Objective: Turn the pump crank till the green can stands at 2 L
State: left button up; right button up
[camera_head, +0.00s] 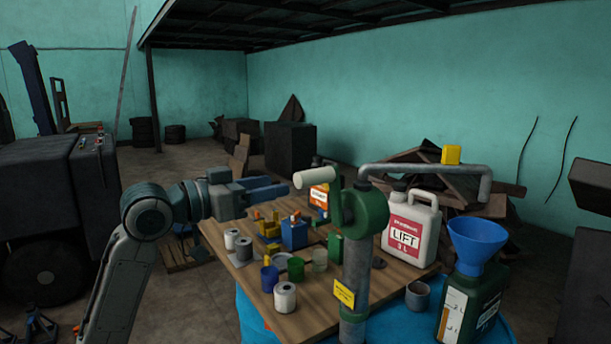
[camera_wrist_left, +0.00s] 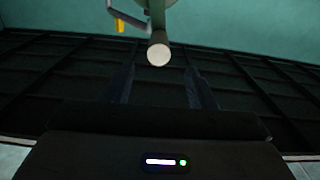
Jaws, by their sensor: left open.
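The pump (camera_head: 366,212) has a green head on a grey post. Its green crank arm (camera_head: 337,200) points up and carries a cream handle (camera_head: 316,178) that sticks out to the left. My left gripper (camera_head: 287,186) is open and empty, its fingertips just short of the handle's end. In the left wrist view the handle's round end (camera_wrist_left: 158,54) shows between and beyond the open fingers (camera_wrist_left: 159,74). The green can (camera_head: 483,310) stands at the right with a blue funnel (camera_head: 478,245) in its top, below the pipe's outlet. My right gripper is out of view.
A dark machine stands at the left.

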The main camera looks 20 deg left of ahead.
aim_at(298, 179)
pick_arm(q)
jog(key=p+x, duration=0.3)
jog(key=x, duration=0.4)
jog(key=shift+w+d+r, duration=0.15)
jog(key=shift+w+d, duration=0.1)
jog(key=shift+d, duration=0.05)
jog(key=shift+x, duration=0.8)
jog(key=c, duration=1)
grip_shut()
